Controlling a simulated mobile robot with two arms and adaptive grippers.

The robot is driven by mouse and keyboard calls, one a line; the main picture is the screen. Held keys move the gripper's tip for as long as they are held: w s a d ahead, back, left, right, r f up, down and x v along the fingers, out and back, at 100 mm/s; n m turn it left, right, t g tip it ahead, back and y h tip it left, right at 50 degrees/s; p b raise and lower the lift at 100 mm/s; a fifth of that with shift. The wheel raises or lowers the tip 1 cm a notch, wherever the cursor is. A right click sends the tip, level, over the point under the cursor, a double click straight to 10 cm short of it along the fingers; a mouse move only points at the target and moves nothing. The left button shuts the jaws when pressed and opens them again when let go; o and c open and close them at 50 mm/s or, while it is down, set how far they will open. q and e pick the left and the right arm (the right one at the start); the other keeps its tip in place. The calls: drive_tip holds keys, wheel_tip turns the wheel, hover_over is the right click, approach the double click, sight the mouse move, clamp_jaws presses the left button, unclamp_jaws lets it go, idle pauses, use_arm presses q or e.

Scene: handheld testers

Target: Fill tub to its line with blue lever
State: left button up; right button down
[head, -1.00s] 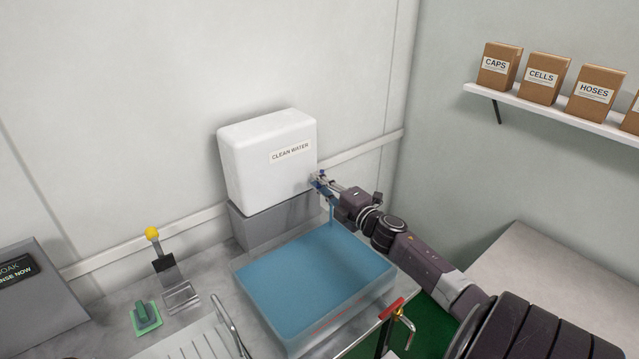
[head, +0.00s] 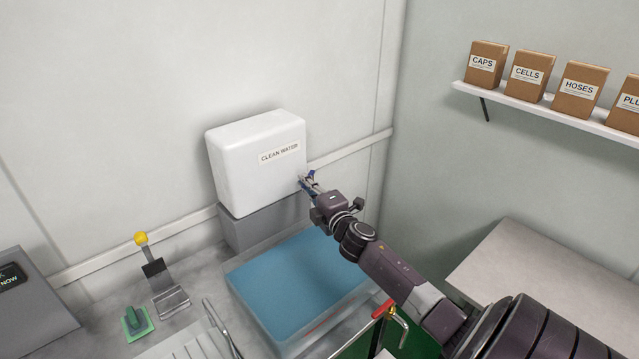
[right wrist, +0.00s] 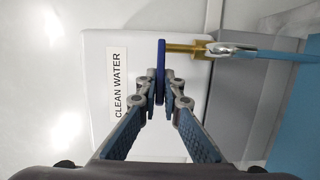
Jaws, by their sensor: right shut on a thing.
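The white tank labelled CLEAN WATER (head: 255,160) stands against the wall on a grey block. My right gripper (head: 308,183) is at its right side. In the right wrist view, the fingers (right wrist: 161,88) are shut on the blue lever (right wrist: 161,62) of a brass and metal tap (right wrist: 205,50). A pale blue water stream (right wrist: 265,54) leaves the spout. The clear tub (head: 285,343) below holds blue water (head: 295,275). A faint reddish mark shows on its front wall; the level against it is hard to tell. My left gripper is out of view.
A red-handled tap (head: 383,309) stands by the tub's front right corner. A yellow-knobbed lever (head: 141,239) and a green switch (head: 134,320) are left of the tub. Boxes sit on a shelf (head: 545,108) at right. A grey surface (head: 540,275) at right is clear.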

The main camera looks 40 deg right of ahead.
drive_tip(key=w+m+g+h+b, duration=0.1)
drive_tip(key=m+g+h+b, duration=0.1)
drive_tip(key=h+b, duration=0.1)
drive_tip(key=w+m+g+h+b, duration=0.1)
drive_tip(key=m+h+b, duration=0.1)
drive_tip(key=h+b, duration=0.1)
drive_tip(key=w+m+g+h+b, duration=0.1)
drive_tip(key=m+g+h+b, duration=0.1)
drive_tip(key=h+b, duration=0.1)
drive_tip(key=shift+a+f+m+g, duration=0.15)
drive_tip(key=shift+a+m+g, duration=0.15)
drive_tip(key=shift+a+m, duration=0.1)
drive_tip(key=c, duration=2.1)
unclamp_jaws()
drive_tip(key=shift+s, duration=0.1)
drive_tip(key=v, duration=1.2)
drive_tip(key=shift+d, duration=0.1)
